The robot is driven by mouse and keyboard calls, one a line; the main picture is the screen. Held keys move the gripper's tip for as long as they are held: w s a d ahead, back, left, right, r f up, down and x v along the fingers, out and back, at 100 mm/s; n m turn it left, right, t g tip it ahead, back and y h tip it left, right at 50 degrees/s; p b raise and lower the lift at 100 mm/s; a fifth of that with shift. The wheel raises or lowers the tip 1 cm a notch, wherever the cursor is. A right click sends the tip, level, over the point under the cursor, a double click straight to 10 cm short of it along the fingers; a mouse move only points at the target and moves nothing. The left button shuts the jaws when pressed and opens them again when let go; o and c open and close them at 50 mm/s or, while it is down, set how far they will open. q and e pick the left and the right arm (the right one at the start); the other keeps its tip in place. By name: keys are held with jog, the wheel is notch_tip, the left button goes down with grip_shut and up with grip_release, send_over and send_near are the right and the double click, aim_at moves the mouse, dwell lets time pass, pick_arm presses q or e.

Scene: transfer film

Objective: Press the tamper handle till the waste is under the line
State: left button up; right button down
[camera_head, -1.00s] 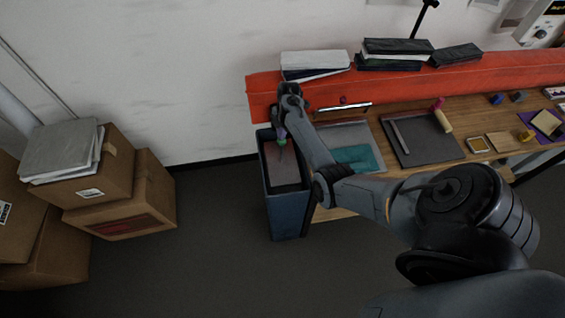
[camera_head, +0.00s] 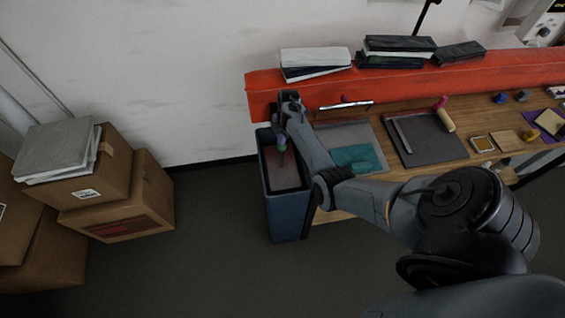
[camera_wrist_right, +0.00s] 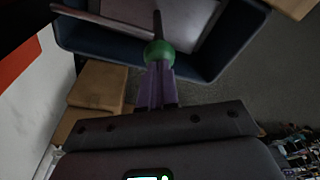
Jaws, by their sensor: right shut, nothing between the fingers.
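A tall blue waste bin (camera_head: 287,218) stands on the floor at the left end of the workbench. The tamper's green ball knob (camera_head: 281,147) is above its opening. In the right wrist view, the green knob (camera_wrist_right: 159,51) tops a thin dark rod (camera_wrist_right: 157,22) leading into the bin, where a flat pale plate (camera_wrist_right: 192,22) shows. My right gripper (camera_head: 281,137) points down over the bin. Its purple fingers (camera_wrist_right: 157,85) are shut and empty, with their tips at the knob; they look to be touching it. The waste and the line cannot be made out. My left gripper is out of view.
The wooden workbench (camera_head: 407,168) is right of the bin, with a dark mat (camera_head: 430,142), a teal cloth (camera_head: 355,158) and a red padded back edge (camera_head: 420,77). Cardboard boxes (camera_head: 110,195) stand at left. The floor between them and the bin is clear.

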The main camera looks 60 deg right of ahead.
jog(key=shift+f+b, duration=1.05)
jog(key=shift+f, duration=0.75)
notch_tip(320, 180, up, 3)
jog(key=p, duration=0.3)
jog(key=shift+r+p, duration=0.2)
jog(key=shift+p, duration=0.1)
notch_tip(320, 180, up, 6)
jog(key=p, duration=0.6)
jog(key=shift+r+p, duration=0.1)
jog(key=shift+p, duration=0.2)
notch_tip(320, 180, up, 5)
jog(key=p, duration=0.5)
jog(key=shift+f, duration=0.2)
jog(key=shift+s+f, duration=0.1)
